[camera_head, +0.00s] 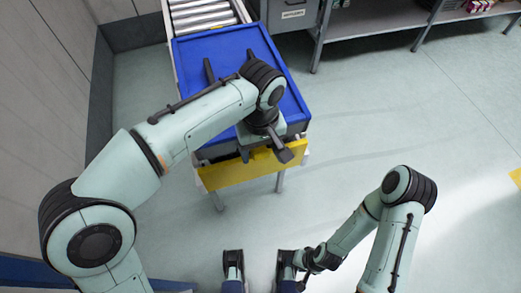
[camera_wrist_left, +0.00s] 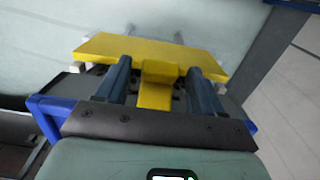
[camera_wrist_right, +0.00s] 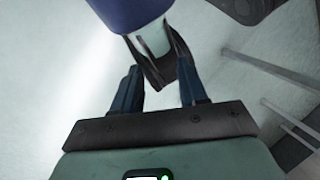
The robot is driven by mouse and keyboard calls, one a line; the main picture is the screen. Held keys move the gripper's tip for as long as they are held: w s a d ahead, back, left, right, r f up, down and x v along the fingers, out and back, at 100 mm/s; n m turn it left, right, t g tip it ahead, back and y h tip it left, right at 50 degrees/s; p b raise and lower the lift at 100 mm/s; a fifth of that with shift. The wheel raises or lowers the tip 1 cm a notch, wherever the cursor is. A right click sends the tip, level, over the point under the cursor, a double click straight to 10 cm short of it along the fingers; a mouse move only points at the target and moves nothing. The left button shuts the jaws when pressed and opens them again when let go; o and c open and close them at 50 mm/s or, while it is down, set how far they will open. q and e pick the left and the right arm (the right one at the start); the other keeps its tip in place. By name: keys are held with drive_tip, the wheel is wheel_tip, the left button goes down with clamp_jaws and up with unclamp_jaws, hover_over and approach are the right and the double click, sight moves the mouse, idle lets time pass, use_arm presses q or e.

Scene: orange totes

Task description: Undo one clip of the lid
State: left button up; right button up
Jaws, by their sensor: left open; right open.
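A blue lid (camera_head: 190,62) with a raised rim covers a box in the head view. A yellow panel (camera_head: 225,175) stands at its near side, and it also shows in the left wrist view (camera_wrist_left: 110,45). A yellow clip (camera_wrist_left: 155,92) lies in front of that panel. My left gripper (camera_head: 266,152) is over the lid's near edge. In the left wrist view its open fingers (camera_wrist_left: 158,68) straddle the clip, one on each side; I cannot tell whether they touch it. My right gripper (camera_wrist_right: 158,92) is open and empty, low near my base.
The box sits at the end of a roller conveyor (camera_head: 205,14). A grey shelf (camera_head: 375,30) stands at the back right, and a panelled wall (camera_head: 45,90) is at the left. The floor to the right is clear.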

use_arm(q)
drive_tip(key=shift+f, duration=0.3)
